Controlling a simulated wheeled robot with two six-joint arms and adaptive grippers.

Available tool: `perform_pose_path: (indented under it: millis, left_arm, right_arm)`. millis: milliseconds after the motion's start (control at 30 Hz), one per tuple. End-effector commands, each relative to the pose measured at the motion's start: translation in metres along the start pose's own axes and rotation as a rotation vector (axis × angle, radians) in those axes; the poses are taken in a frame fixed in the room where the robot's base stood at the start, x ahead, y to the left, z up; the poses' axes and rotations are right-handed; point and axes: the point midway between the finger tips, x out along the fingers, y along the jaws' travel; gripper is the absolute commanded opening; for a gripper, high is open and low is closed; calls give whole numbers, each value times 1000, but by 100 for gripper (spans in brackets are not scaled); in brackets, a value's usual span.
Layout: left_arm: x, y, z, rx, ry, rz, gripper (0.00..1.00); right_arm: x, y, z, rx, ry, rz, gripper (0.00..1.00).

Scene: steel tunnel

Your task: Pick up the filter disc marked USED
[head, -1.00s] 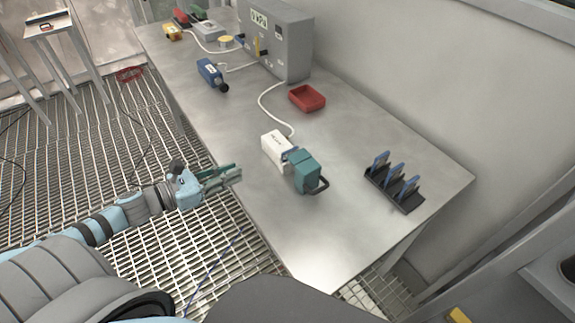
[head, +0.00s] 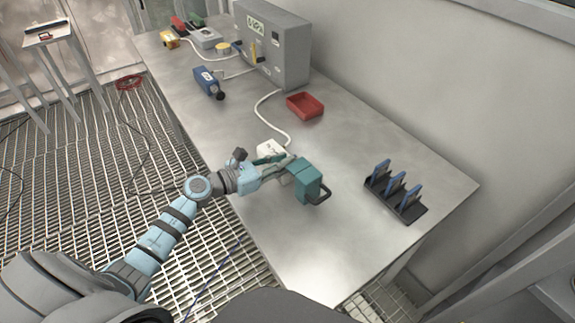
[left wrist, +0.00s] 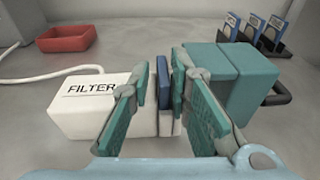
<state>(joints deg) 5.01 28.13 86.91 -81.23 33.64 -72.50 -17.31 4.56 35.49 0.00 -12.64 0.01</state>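In the head view my left gripper (head: 275,163) is over the table at the white box (head: 269,148), beside the teal block (head: 307,184), and hides the disc. My right gripper is not in view.
A black rack (head: 392,197) holding three blue discs stands at the right of the steel table. A red tray (head: 305,109) lies behind the white box. A grey panel box (head: 272,45) and a blue device (head: 208,81) stand farther back. The table's front is clear.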

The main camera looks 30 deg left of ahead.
Motion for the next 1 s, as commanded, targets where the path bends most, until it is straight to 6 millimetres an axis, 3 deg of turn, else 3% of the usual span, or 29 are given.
perform_pose_path:
  millis: [133, 267, 667, 867, 1000]
  left_arm:
    - [0, 0, -1, 1, 1, 0, 18]
    - [0, 0, -1, 1, 1, 0, 0]
    - [-1, 0, 3, 2, 0, 0, 0]
    - [-6, 0, 33, 5, -1, 0, 0]
    - [-12, 0, 72, 6, -2, 0, 0]
  right_arm:
    - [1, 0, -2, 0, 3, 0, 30]
    - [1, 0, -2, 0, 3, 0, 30]
    - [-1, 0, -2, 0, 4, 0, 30]
    - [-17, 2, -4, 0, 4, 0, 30]
    - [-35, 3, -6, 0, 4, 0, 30]
